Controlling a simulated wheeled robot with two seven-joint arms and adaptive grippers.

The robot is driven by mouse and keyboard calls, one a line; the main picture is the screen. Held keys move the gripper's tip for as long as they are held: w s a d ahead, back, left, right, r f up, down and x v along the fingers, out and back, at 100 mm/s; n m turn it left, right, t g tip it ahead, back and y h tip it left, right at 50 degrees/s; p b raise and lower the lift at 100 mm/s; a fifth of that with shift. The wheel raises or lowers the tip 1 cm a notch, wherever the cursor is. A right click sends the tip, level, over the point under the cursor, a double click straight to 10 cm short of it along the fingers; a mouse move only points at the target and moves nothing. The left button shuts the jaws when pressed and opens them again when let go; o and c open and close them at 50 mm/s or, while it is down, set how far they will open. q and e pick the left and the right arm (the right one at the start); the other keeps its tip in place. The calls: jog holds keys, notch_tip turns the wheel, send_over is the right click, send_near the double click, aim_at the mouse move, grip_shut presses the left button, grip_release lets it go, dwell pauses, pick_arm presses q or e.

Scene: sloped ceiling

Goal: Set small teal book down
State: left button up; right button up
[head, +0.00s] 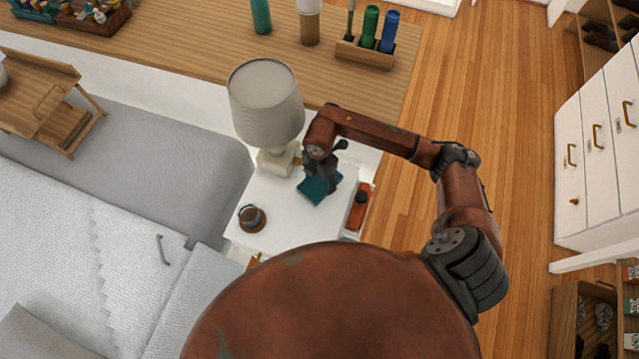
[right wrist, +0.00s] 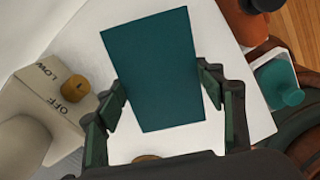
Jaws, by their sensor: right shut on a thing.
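The small teal book (head: 320,186) is at my right gripper (head: 322,172), over the white nightstand top (head: 285,215). In the right wrist view the teal book (right wrist: 152,70) lies between the two fingers of the right gripper (right wrist: 168,103), which is shut on it. The white top (right wrist: 215,135) shows behind and around the book. I cannot tell whether the book touches the top. My left gripper is not in view.
A lamp (head: 265,105) stands on the nightstand behind the gripper. An orange-red item (head: 360,208) lies by the right edge. The bed (head: 110,260) is on the left.

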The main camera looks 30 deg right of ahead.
aim_at(320, 182)
notch_tip(320, 182, down, 3)
jog(key=shift+f+b, duration=0.15)
jog(key=shift+b, duration=0.3)
jog(key=o, duration=1.3)
notch_tip(320, 182, up, 12)
jog(key=p, duration=0.3)
